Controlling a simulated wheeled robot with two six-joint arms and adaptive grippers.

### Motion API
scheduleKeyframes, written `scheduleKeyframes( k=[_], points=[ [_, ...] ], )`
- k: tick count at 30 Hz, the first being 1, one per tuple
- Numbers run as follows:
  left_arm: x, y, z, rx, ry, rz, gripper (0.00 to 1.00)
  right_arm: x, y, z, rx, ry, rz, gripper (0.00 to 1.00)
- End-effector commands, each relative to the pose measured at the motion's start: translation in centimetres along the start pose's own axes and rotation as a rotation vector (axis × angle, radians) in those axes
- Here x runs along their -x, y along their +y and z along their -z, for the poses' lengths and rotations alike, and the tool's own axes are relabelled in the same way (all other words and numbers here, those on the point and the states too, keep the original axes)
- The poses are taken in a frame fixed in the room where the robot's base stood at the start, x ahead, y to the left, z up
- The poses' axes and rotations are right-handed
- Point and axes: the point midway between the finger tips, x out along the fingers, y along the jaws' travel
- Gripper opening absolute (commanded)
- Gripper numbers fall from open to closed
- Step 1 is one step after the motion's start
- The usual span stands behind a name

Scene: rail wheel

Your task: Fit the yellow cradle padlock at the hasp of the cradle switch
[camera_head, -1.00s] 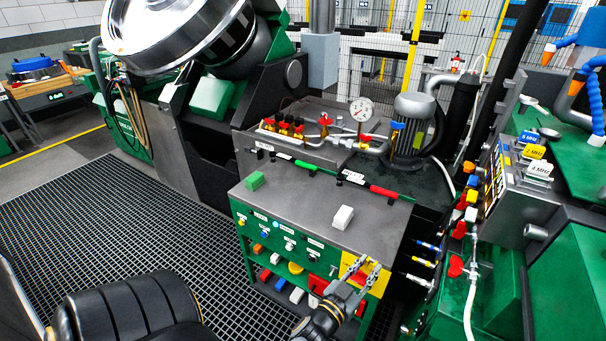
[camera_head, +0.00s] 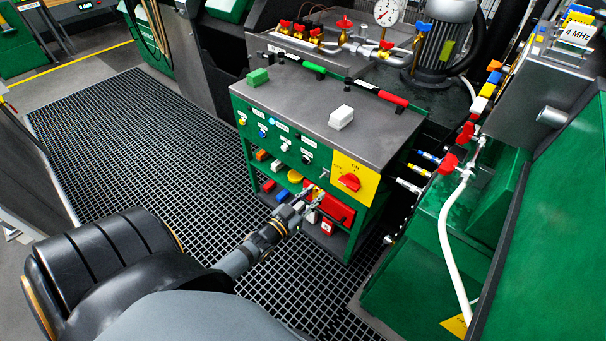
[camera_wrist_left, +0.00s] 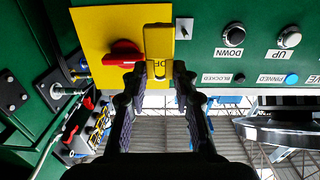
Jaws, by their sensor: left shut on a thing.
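The cradle switch is a red knob (camera_head: 349,182) on a yellow plate (camera_head: 369,190) at the right end of the green cabinet's front. In the left wrist view the red knob (camera_wrist_left: 124,53) is left of the yellow padlock (camera_wrist_left: 159,42), with the yellow plate (camera_wrist_left: 92,30) behind. My left gripper (camera_wrist_left: 160,75) is shut on the padlock, one finger on each side. In the head view my left gripper (camera_head: 312,196) is below and left of the knob. There the padlock is too small to make out clearly. I cannot make out the hasp. My right gripper is not in view.
Several coloured items lie on shelves below the panel. Hoses and a red valve (camera_head: 447,164) stand right of the cabinet. Grating floor (camera_head: 150,150) lies open to the left.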

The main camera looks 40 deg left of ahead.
Motion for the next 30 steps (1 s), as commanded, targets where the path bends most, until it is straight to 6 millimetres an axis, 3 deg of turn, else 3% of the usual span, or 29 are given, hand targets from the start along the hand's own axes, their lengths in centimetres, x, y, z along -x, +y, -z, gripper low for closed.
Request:
scheduleKeyframes(
  k=[1,6,16,22,30],
  points=[
    [0.0,-1.4,-2.1,-0.008,0.001,0.003,0.00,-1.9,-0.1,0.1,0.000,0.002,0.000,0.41],
    [0.1,-3.7,-3.0,-0.008,0.004,0.020,0.00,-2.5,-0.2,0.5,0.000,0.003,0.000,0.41],
    [0.1,-3.8,-2.7,-0.007,0.003,0.022,0.00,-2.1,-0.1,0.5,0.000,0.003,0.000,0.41],
    [0.2,-3.8,-2.5,-0.006,0.003,0.027,0.00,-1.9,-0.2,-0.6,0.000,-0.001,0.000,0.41],
    [-3.0,-3.9,-2.9,-0.008,0.004,0.026,0.00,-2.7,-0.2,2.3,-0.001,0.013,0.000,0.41]
  ],
)
